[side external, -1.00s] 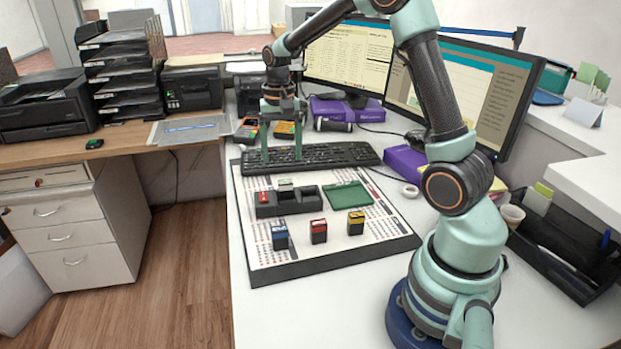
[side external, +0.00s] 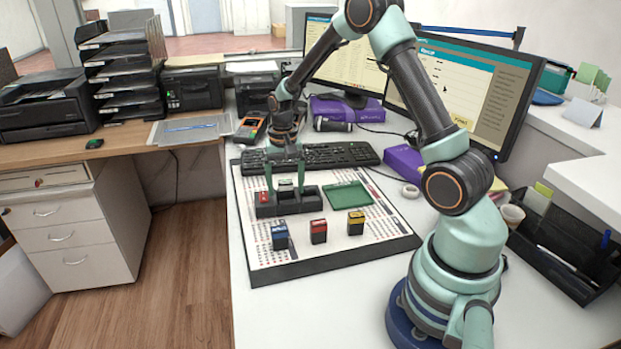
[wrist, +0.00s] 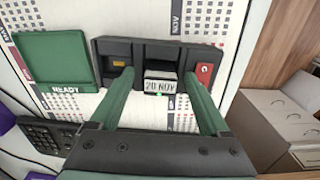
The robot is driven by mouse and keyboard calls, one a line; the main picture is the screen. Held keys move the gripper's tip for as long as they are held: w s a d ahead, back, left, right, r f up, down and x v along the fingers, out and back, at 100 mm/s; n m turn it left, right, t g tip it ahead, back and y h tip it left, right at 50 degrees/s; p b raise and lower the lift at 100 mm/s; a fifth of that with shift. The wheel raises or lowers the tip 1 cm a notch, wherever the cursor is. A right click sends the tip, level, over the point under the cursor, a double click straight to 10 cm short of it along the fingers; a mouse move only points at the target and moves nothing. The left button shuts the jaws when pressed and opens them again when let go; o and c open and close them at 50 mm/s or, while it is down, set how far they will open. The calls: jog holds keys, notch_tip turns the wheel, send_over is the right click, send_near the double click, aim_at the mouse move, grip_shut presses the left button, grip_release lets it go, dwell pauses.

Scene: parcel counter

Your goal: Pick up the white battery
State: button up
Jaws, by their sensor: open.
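The white battery (wrist: 160,87), marked "20 NOV", stands at the middle bay of the black holder (wrist: 112,47). In the side view the battery (side external: 285,183) shows only as a pale top behind the holder's near edge; I cannot tell how deep it sits. My gripper (side external: 284,177) is open and empty, pointing down over the holder. In the wrist view the green fingers of my gripper (wrist: 158,80) are on either side of the white battery, with gaps. A red battery (wrist: 204,70) sits in the holder's end bay. The other end bay looks empty.
Blue (side external: 280,236), red (side external: 318,231) and yellow (side external: 356,222) batteries stand on the printed mat (side external: 345,256) in front of the holder. A green "READY" tray (side external: 348,195) lies beside the holder.

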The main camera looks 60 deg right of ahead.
grip_shut()
jog(key=shift+r, duration=0.1)
